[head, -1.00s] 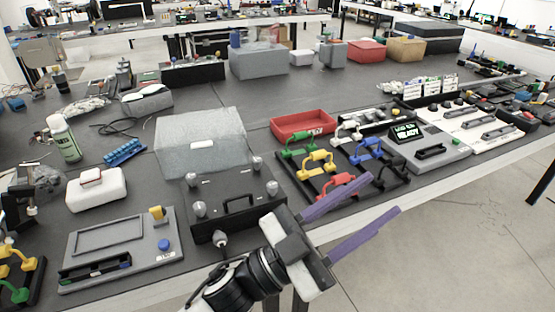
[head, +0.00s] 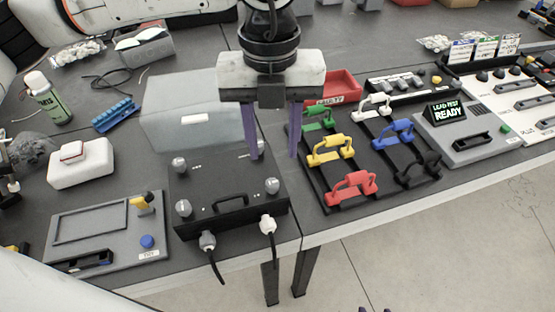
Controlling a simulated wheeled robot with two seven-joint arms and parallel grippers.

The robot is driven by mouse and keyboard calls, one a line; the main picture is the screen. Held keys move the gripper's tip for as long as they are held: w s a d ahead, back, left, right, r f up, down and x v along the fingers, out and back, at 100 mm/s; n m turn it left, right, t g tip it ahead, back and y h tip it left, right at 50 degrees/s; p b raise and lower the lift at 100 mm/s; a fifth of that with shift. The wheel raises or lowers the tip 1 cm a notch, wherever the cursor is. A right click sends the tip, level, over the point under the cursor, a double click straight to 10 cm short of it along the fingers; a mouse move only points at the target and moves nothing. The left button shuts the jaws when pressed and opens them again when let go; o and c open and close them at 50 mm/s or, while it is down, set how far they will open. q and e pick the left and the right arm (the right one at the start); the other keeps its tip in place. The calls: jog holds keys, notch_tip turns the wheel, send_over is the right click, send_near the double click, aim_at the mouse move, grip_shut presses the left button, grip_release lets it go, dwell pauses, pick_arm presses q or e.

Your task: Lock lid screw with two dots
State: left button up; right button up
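The black lidded box (head: 228,222) stands at the table's front edge with a handle on its lid. Silver lid screws show at its back left (head: 179,164), front left (head: 183,207) and front right (head: 272,185); the back right corner is hidden by my finger. Small light marks lie beside some screws, too small to count surely. My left gripper (head: 272,156) comes down from the top, open and empty, its purple fingers apart over the box's back right part. Contact cannot be told. Only small dark purple tips, perhaps my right gripper (head: 374,309), show at the bottom edge.
Two cable plugs (head: 268,225) hang at the box's front. A grey block (head: 185,118) is behind it, a grey panel (head: 105,230) left. Coloured handles (head: 350,187) on a black rack stand right, with a red bin (head: 343,88) behind. Floor is free in front.

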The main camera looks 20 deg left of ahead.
aim_at(272, 183)
pick_arm(q)
jog(key=f+p, duration=0.1)
jog(key=f, duration=0.9)
jog(key=shift+a, duration=0.2)
grip_shut()
